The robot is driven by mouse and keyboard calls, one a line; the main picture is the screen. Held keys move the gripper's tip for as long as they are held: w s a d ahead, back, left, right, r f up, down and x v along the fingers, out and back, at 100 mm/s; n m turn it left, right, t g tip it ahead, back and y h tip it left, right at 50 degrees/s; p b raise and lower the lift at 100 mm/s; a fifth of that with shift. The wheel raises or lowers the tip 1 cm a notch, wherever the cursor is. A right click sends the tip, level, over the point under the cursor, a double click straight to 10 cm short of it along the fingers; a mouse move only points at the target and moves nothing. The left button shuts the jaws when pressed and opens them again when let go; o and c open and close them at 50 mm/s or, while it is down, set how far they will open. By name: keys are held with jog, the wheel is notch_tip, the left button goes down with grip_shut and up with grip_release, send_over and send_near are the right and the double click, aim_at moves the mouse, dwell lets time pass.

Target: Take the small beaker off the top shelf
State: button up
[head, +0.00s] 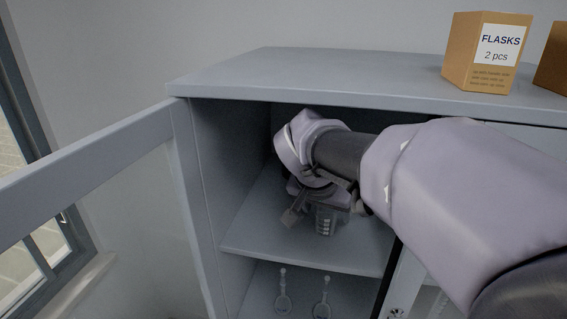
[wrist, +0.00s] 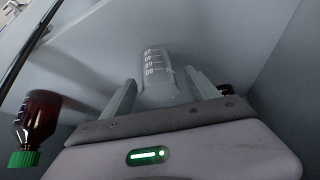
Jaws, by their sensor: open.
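The small beaker (head: 326,222) is clear, with white graduation marks, and stands on the cabinet's top shelf (head: 255,238). In the head view my gripper (head: 318,208) is inside the cabinet at the beaker, and my arm and wrist hide part of both. In the wrist view, which appears upside down, the beaker (wrist: 157,72) lies between the two spread fingers of my gripper (wrist: 161,82). The jaws are open. Whether either finger touches the glass cannot be told.
The glass cabinet door (head: 130,200) stands open at left. A brown bottle with a green cap (wrist: 40,118) is beside my gripper. Two glass pieces (head: 283,298) stand on the shelf below. A FLASKS box (head: 488,55) sits on the cabinet top.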

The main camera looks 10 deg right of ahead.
aim_at(328, 213)
jog(key=x, duration=0.3)
jog(key=shift+w+d+f, duration=0.1)
jog(key=shift+w+d, duration=0.15)
jog(key=shift+w, duration=0.15)
jog(key=shift+s+a, duration=0.1)
jog(key=shift+s, duration=0.1)
jog(key=shift+c, duration=0.2)
jog(key=c, duration=1.4)
jog(key=shift+r, duration=0.2)
